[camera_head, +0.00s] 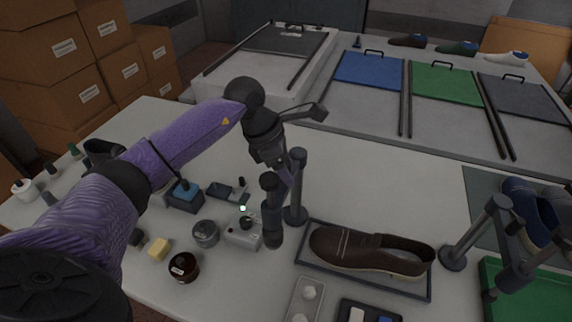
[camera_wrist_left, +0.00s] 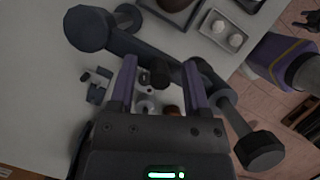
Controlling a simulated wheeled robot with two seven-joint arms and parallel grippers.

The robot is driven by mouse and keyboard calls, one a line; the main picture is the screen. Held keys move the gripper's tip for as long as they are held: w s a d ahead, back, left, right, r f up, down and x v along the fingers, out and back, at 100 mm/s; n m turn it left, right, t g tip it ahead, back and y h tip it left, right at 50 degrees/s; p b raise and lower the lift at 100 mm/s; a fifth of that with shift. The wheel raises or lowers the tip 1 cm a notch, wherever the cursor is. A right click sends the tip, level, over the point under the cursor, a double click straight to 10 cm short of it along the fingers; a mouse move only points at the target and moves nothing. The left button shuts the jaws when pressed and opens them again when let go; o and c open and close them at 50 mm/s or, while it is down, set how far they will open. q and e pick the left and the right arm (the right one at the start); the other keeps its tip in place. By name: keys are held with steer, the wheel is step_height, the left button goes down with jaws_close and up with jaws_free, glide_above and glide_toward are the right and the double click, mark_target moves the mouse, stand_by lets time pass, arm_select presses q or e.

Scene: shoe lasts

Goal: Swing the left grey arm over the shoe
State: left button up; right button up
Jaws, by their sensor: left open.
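The left grey arm stands on a post (camera_head: 296,195) left of the shoe. Its bar ends in a hanging dark cylinder (camera_head: 273,230), over the bench rather than the shoe. The brown shoe (camera_head: 370,250) lies in a shallow dark tray (camera_head: 360,284). My left gripper (camera_head: 284,178) is open, pointing down at the left grey arm. In the left wrist view, its fingers (camera_wrist_left: 160,68) show in front of the grey bar (camera_wrist_left: 133,45); I cannot tell whether they touch it. The right grey arm (camera_head: 480,228) stands right of the shoe. My right gripper is not discernible.
Small jars and blocks, including a brown jar (camera_head: 184,268) and a yellow block (camera_head: 158,249), lie left of the grey arm. A light tray with white knobs (camera_head: 305,299) sits in front. A green bin (camera_head: 530,295) is at right. The bench behind the shoe is clear.

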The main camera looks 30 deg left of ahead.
arm_select(q)
steer(key=shift+c, duration=0.2)
jaws_close()
stand_by(1.1)
